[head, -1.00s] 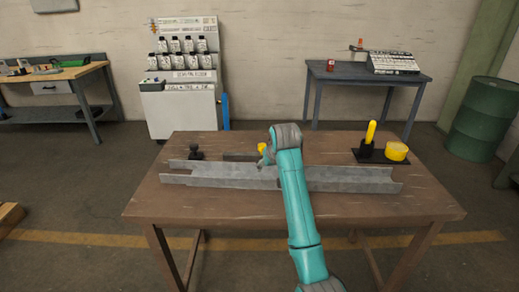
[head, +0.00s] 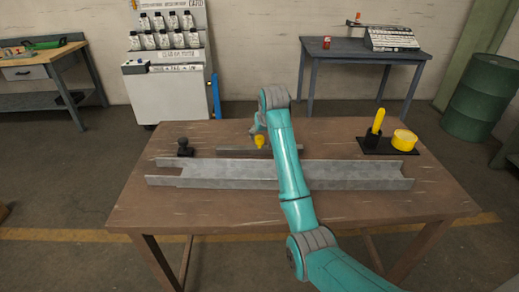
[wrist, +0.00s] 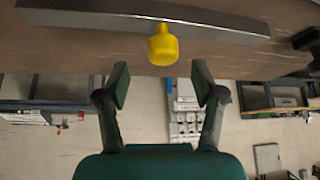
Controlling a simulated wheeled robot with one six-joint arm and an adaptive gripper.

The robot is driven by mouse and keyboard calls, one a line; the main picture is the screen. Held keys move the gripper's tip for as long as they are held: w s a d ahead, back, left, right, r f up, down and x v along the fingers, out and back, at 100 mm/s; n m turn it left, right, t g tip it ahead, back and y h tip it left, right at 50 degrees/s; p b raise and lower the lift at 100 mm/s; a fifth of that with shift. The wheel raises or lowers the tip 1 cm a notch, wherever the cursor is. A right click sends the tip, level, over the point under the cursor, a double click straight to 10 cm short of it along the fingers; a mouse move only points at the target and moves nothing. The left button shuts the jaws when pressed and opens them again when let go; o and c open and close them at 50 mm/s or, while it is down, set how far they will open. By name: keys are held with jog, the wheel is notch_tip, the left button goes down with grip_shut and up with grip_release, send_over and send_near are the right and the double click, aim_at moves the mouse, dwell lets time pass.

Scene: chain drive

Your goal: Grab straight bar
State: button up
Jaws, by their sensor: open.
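A straight grey bar (head: 236,150) lies near the far edge of the brown table (head: 240,211), partly hidden by my arm in the head view. It also shows across the top of the wrist view (wrist: 90,18). A yellow knob (head: 260,142) is on or against its side; in the wrist view the knob (wrist: 163,46) sticks out from the bar towards my gripper (wrist: 160,82). My gripper is open and empty, its two fingers apart on either side below the knob. In the head view, my gripper (head: 255,128) is mostly hidden behind my wrist.
A long grey metal channel (head: 229,173) lies in front of the bar. A small black stand (head: 185,147) is at left. A black plate (head: 381,152) with a yellow handle (head: 378,121) and a yellow round part (head: 404,139) is at right. The table's front strip is clear.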

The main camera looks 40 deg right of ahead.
aim_at(260, 137)
jog(key=shift+a+x, duration=0.1)
jog(key=shift+x, duration=1.25)
jog(key=shift+a+x, duration=0.15)
jog(key=shift+x, duration=1.2)
grip_shut()
